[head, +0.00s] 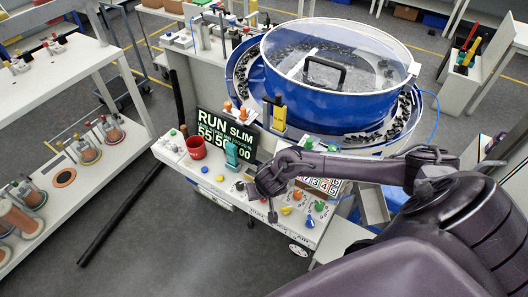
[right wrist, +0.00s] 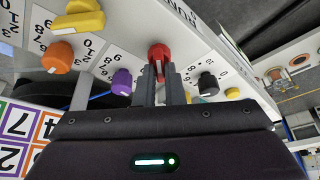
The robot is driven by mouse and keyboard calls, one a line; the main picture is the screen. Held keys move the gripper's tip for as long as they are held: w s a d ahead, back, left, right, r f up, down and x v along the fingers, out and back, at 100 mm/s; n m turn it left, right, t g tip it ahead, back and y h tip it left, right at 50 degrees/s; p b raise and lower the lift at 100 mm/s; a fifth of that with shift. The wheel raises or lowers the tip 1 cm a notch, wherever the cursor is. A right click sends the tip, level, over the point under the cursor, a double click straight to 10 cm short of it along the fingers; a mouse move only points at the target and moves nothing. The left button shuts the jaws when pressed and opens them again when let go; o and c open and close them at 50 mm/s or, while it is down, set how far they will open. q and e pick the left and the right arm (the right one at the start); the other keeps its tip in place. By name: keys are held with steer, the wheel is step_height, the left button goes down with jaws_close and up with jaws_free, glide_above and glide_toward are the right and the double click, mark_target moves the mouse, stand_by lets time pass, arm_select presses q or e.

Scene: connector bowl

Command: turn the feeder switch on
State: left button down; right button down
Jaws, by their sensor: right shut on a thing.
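My right gripper (head: 261,203) reaches in from the right over the front of the sloped control panel (head: 212,188). In the right wrist view its two fingers (right wrist: 160,76) are shut on a red rotary knob (right wrist: 159,54) with a pale pointer line. The knob is upright on the white panel and hidden by the gripper in the head view. The panel labels are too small or cut off, so I cannot tell which switch is marked feeder. My left gripper is not in view.
A purple knob (right wrist: 121,82) and a black knob (right wrist: 208,84) flank the red one. An orange knob (right wrist: 58,57) sits farther left.

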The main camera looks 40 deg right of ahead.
steer(key=shift+w+m, duration=0.1)
steer(key=shift+m, duration=0.2)
steer(key=c, duration=1.5)
jaws_free()
steer(key=shift+p+v, duration=0.95)
steer(key=shift+v, duration=2.95)
